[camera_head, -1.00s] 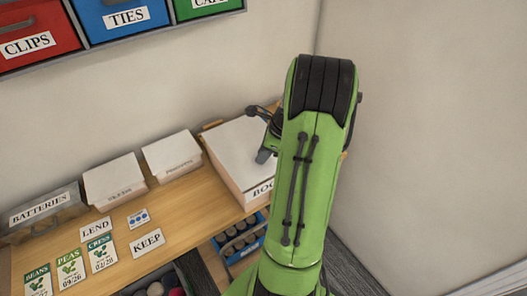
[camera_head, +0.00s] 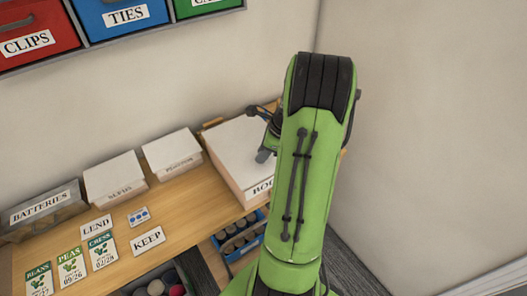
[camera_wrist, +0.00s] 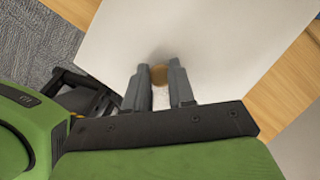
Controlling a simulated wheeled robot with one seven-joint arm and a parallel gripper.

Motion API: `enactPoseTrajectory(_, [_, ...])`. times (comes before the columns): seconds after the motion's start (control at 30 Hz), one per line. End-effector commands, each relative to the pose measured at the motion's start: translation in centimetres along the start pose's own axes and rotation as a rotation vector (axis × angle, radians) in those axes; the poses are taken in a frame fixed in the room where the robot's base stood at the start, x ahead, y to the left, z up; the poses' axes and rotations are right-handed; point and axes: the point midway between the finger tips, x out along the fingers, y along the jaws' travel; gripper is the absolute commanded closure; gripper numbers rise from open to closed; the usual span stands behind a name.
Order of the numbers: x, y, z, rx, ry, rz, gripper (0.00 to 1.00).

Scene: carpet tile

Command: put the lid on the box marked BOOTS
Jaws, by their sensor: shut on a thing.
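The white box marked BOOTS (camera_head: 256,187) stands at the right end of the wooden shelf. Only the first letters of its label show; my arm hides the rest. The white lid (camera_head: 236,150) lies over the top of the box, roughly lined up with it. It fills much of the wrist view (camera_wrist: 215,50). My gripper (camera_wrist: 159,76) is shut on the lid's round tan knob (camera_wrist: 159,73), one finger on each side. In the head view one grey finger shows above the lid. I cannot tell whether the lid is fully seated on the far side.
Two smaller white boxes (camera_head: 115,178) (camera_head: 171,153) and a grey BATTERIES box (camera_head: 42,208) stand to the left. Cards and labels lie along the front. A blue bin of jars (camera_head: 240,236) sits below. Walls close in behind and at right.

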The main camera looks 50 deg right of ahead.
Motion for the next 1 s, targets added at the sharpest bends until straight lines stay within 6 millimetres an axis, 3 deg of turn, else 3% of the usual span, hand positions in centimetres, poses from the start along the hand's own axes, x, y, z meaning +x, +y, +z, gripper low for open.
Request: enactPoseTrajectory(1.0, [0.83,0.0,-0.32,0.0,0.0,0.0,1.0])
